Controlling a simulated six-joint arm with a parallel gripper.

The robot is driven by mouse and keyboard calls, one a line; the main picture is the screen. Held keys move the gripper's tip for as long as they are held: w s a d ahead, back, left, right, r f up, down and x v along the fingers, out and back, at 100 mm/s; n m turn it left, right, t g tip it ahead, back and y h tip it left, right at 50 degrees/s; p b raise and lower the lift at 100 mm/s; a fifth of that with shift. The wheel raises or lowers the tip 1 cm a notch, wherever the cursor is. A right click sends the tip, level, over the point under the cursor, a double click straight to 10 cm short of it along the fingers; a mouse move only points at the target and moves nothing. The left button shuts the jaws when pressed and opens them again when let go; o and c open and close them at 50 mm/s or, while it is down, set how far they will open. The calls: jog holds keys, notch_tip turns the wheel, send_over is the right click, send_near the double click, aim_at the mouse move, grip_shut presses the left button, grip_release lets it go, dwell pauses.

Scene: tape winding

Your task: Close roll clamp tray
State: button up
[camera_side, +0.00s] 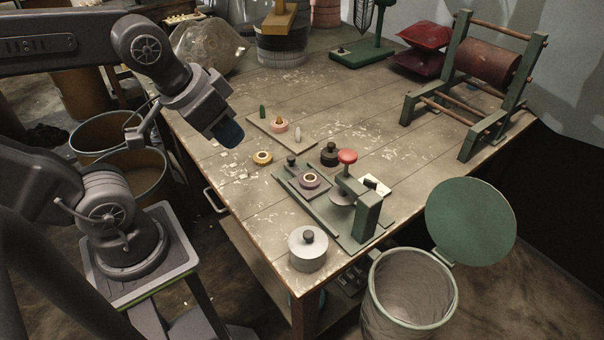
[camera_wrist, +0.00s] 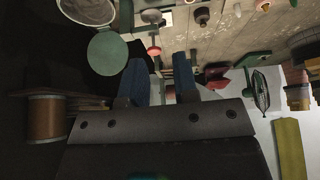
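The roll clamp is a green device near the table's front right corner, with an upright post (camera_side: 367,212), a red knob (camera_side: 347,156) and a round grey pressing disc (camera_side: 342,193). Its tray (camera_side: 291,183) lies left of the disc, apparently pulled out from under it. A dark roll with a tan core (camera_side: 309,180) rests on the tray, and a small dark knob (camera_side: 291,160) stands at the tray's rear. My gripper (camera_side: 229,134) hangs above the table's left side, away from the clamp. In the wrist view its blue fingers (camera_wrist: 160,72) are apart with nothing held. The red knob (camera_wrist: 154,50) also shows there.
A bin with an open green lid (camera_side: 470,221) is beyond the table edge. A yellow roll (camera_side: 262,158) and a small board (camera_side: 290,139) lie behind the tray. The table's left strip is mostly free.

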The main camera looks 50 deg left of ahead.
jog(key=w+a+n+g, duration=0.1)
jog(key=w+n, duration=0.1)
jog(key=w+a+f+n, duration=0.1)
jog(key=w, duration=0.2)
jog(key=w+a+n+g+h, duration=0.1)
jog(key=w+a+n, duration=0.1)
jog(key=shift+w+f+n+g, duration=0.15)
jog(key=shift+n+g, duration=0.15)
grip_shut()
jog(key=w+a+f+n+h, duration=0.3)
jog(key=w+a+f+n, duration=0.2)
jog(key=a+f+n, duration=0.6)
jog(key=w+a+f+n+h, duration=0.3)
jog(key=w+a+f+n, duration=0.3)
jog(key=a, duration=0.8)
jog(key=shift+n, duration=0.3)
jog(key=x, duration=1)
jog(key=shift+s+a+f, duration=0.1)
jog(key=shift+s+f, duration=0.25)
jog(key=shift+f, duration=0.1)
jog(key=shift+w+d+f, duration=0.1)
jog(key=shift+w+d, duration=0.15)
jog(key=shift+d, duration=0.3)
jog(key=shift+w+d+f, duration=0.1)
jog(key=shift+w+d, duration=0.2)
jog(key=shift+d, duration=0.25)
jog(key=shift+w+d+f, duration=0.1)
jog(key=shift+w+d, duration=0.3)
jog(key=shift+d, duration=0.2)
